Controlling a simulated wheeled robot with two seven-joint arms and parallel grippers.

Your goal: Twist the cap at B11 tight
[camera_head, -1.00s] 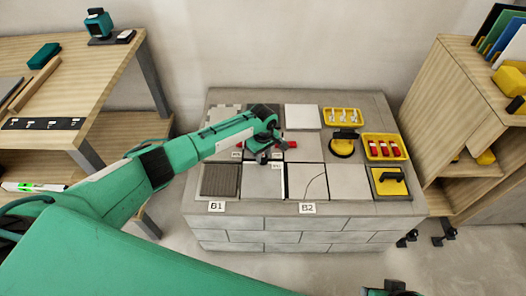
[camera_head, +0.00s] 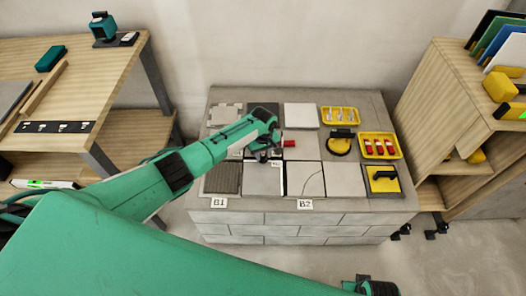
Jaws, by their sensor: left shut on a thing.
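My left gripper (camera_head: 263,154) points down at the joint between the grey tiles, beside a small white label (camera_head: 276,163) too small to read surely. It is shut on the cap at that spot, which my jaws and wrist hide almost wholly. A red piece (camera_head: 289,143) shows just right of the gripper, on the tile surface. Tags B1 (camera_head: 218,203) and B2 (camera_head: 305,204) stand at the front edge of the block. A dark green part of mine (camera_head: 372,287) shows at the bottom edge, perhaps the right gripper; its jaws cannot be made out.
The tiles lie on a grey block bench (camera_head: 300,222). On its right are a yellow tray of red caps (camera_head: 364,153), a yellow tray of pale clips (camera_head: 325,119), a round suction tool (camera_head: 341,146) and a trowel (camera_head: 384,176). A wooden table (camera_head: 110,75) stands left, a shelf (camera_head: 425,95) right.

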